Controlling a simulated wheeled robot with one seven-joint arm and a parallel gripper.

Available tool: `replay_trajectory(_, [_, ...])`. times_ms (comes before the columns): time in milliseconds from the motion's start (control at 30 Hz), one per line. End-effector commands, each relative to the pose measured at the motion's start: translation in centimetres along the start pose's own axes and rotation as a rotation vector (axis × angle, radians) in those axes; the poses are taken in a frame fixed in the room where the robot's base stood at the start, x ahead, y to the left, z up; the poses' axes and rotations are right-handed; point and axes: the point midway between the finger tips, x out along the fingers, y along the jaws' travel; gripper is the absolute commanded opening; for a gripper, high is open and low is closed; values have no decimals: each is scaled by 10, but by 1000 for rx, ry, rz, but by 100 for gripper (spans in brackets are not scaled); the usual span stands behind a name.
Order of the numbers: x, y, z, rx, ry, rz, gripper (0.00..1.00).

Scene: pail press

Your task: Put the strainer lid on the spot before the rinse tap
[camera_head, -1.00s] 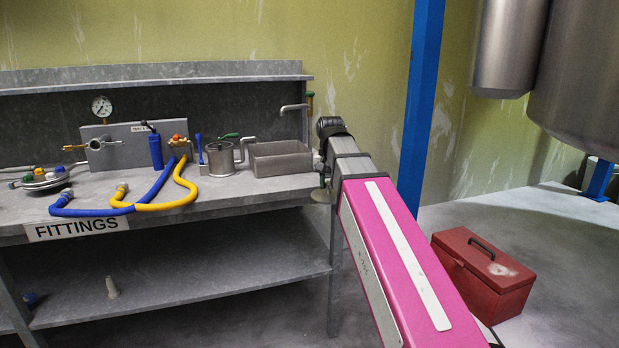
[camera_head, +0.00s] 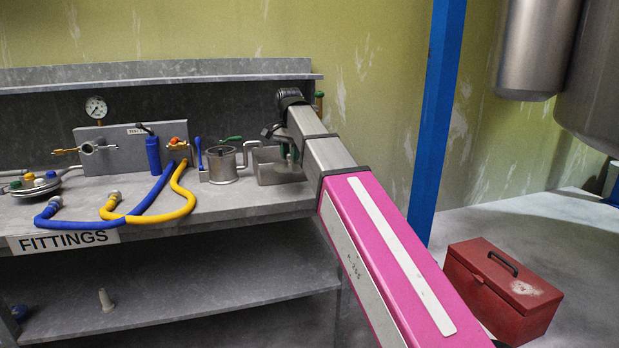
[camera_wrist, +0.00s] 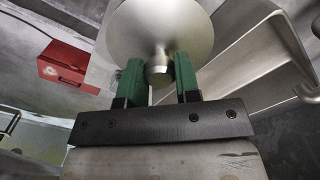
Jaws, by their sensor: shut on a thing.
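In the wrist view my gripper (camera_wrist: 159,72) has its green fingers shut on the stem of a round metal disc, the strainer lid (camera_wrist: 155,28). The lid spreads out beyond the fingertips. In the head view my gripper (camera_head: 288,153) is at the metal basin (camera_head: 268,170) at the bench's right end; the lid cannot be made out there. The basin's edge also shows beside the lid in the wrist view (camera_wrist: 255,55). My arm hides most of the rinse tap (camera_head: 319,97); only its green and yellow top shows. The spot before it is hidden.
A metal pot (camera_head: 222,165) with a green handle stands left of the basin. Blue (camera_head: 140,203) and yellow (camera_head: 176,205) hoses lie on the bench (camera_head: 235,205) further left. A blue post (camera_head: 435,120) stands right of my arm. A red toolbox (camera_head: 500,285) sits on the floor.

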Motion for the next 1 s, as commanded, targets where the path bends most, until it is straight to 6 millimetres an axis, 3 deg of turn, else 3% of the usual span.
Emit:
replay_trajectory(200, [26,30,-31,2,-1,0,2])
replay_trajectory(400, [39,45,-46,0,0,0,2])
replay_trajectory(567, [45,47,-48,-2,0,0,2])
replay_trajectory(833, [78,47,-48,-2,0,0,2])
replay_trajectory(1000, [80,46,-48,-2,1,-1,2])
